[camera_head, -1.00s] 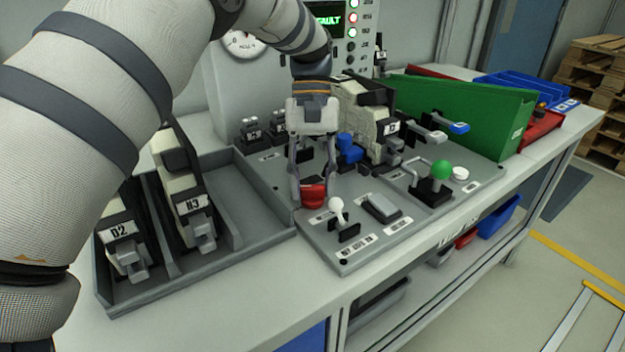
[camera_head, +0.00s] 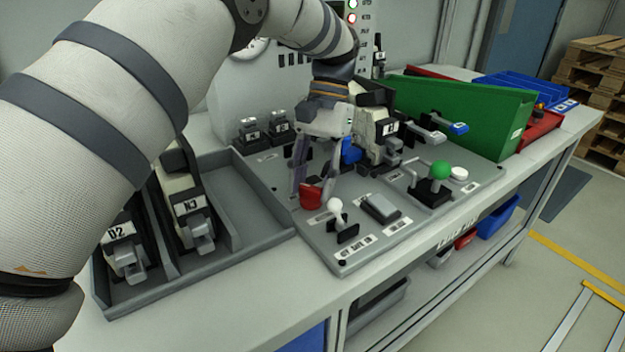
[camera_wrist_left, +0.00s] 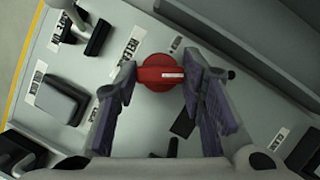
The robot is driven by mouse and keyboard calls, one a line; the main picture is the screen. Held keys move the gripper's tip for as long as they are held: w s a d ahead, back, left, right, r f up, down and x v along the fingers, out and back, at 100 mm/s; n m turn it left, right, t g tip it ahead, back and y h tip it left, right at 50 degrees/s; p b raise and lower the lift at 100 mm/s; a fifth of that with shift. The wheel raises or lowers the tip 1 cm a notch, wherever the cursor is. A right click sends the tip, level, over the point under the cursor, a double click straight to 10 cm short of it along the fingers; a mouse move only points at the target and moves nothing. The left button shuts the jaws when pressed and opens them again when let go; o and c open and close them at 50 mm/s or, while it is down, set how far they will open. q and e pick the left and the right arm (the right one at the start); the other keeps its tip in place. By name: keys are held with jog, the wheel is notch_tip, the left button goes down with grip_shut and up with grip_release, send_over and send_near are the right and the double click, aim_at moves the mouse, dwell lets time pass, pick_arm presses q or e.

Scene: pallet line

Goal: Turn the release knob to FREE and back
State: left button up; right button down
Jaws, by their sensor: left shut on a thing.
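The red release knob (camera_head: 311,195) sits on the grey panel near its left front edge. In the left wrist view the knob (camera_wrist_left: 160,74) is round with a raised grip bar and a pale line. My left gripper (camera_head: 316,189) reaches down to it with its arm tilted. In the left wrist view the left gripper's fingers (camera_wrist_left: 159,80) stand on either side of the knob, shut on its grip. A label (camera_wrist_left: 132,45) beside the knob is partly readable. My right gripper does not show.
A white-tipped lever (camera_head: 336,207) and a grey rocker pad (camera_head: 381,207) lie just right of the knob. A green-ball lever (camera_head: 438,172) stands further right. A grey tray (camera_head: 262,238) with units marked D2 and N3 is at left. A green bin (camera_head: 470,112) stands behind.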

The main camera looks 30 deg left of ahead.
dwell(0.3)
pick_arm(q)
jog(key=o, duration=1.1)
jog(key=shift+o, duration=0.2)
jog(key=shift+r, duration=0.1)
jog(key=v, duration=0.7)
jog(key=shift+w+r, duration=0.1)
jog(key=shift+d, duration=0.1)
